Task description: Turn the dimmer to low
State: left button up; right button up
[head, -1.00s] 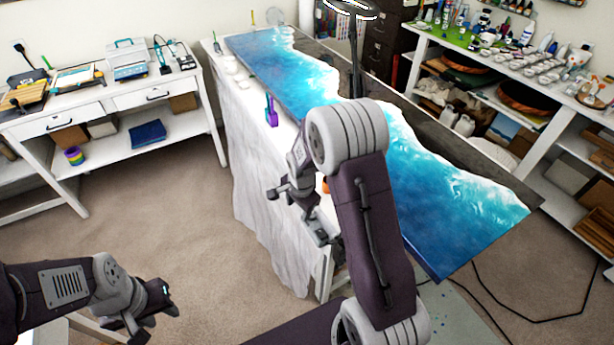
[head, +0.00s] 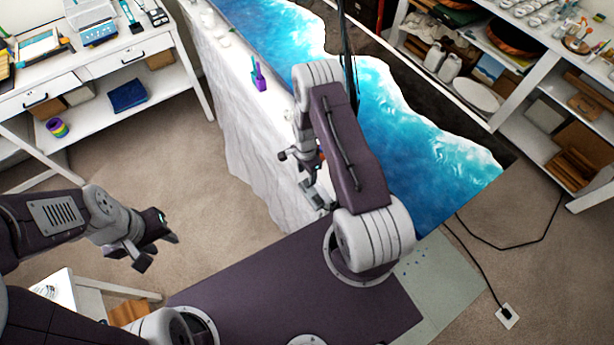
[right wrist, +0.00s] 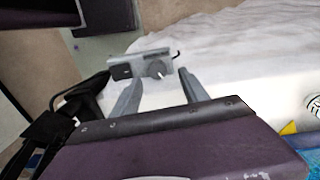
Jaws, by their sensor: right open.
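The dimmer is a small grey box (right wrist: 140,66) with a dark rectangular part at its left and a round grey knob (right wrist: 155,69), in the right wrist view. It sits by the edge of the white cloth. My right gripper (right wrist: 160,78) is open and empty, its fingers pointing at the box with the knob between the tips in the picture; contact is not visible. In the head view my right gripper (head: 300,160) is beside the draped table, partly hidden by my arm. My left gripper (head: 155,245) is open and empty over the floor at left.
A long blue-and-white resin slab (head: 420,140) lies on the table with the white cloth (head: 255,165). A purple holder (head: 259,77) stands near the table's left edge. A white workbench (head: 85,75) is at left, a shelf (head: 520,80) at right. Carpet is clear between bench and table.

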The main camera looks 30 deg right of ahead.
aim_at(308, 182)
jog(key=f, duration=0.2)
jog(key=f+p, duration=0.1)
jog(key=f, duration=0.1)
jog(key=shift+s+f, duration=0.1)
jog(key=shift+s, duration=0.25)
pick_arm(q)
jog(key=shift+s+r, duration=0.3)
jog(key=shift+r, duration=0.55)
pick_arm(e)
jog(key=shift+w, duration=0.1)
pick_arm(q)
jog(key=shift+w, duration=0.1)
pick_arm(e)
grip_shut()
